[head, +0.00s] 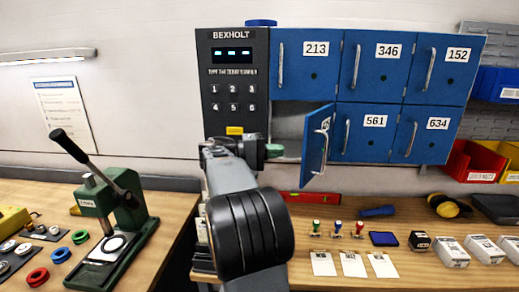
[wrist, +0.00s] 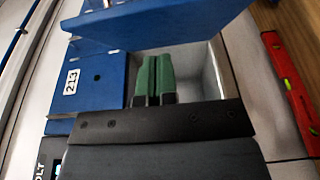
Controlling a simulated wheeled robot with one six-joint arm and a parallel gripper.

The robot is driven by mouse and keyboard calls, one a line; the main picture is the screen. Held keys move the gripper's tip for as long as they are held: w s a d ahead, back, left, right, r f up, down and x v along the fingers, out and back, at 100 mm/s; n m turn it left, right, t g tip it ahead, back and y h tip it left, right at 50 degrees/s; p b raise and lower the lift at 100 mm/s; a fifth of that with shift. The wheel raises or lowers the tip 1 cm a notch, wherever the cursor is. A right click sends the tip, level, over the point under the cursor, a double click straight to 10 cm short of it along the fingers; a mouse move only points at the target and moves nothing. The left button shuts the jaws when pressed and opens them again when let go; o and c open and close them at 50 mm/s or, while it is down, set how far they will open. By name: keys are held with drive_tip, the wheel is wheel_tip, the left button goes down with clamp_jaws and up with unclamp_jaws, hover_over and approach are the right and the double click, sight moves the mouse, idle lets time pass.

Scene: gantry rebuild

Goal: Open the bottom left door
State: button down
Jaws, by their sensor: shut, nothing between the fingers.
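The bottom left door (head: 317,140) of the blue locker block stands swung outward, its handle on its face and its label seen at a steep angle. The compartment (head: 289,118) behind it shows as a grey opening. In the wrist view the open door (wrist: 160,22) spans the top and the pale compartment interior (wrist: 205,75) lies beyond the fingers. My gripper (head: 274,151) is shut and empty, its green fingertips to the left of the door and in front of the opening. The shut green fingers also show in the wrist view (wrist: 153,75).
Door 213 (head: 306,62) above is closed, as are doors 561 (head: 366,134) and 634 (head: 427,134). A dark BEXHOLT keypad panel (head: 233,85) stands left of the doors. A red level (head: 312,197) lies below on the bench, near stamps and cards.

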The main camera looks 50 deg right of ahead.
sight(303, 154)
drive_tip(key=shift+s+d+p, duration=0.2)
drive_tip(key=shift+s+p, duration=0.05)
drive_tip(key=shift+s, duration=0.85)
drive_tip(key=shift+s+d+p, duration=0.2)
drive_tip(key=shift+s, duration=0.9)
drive_tip(key=shift+s+f, duration=0.1)
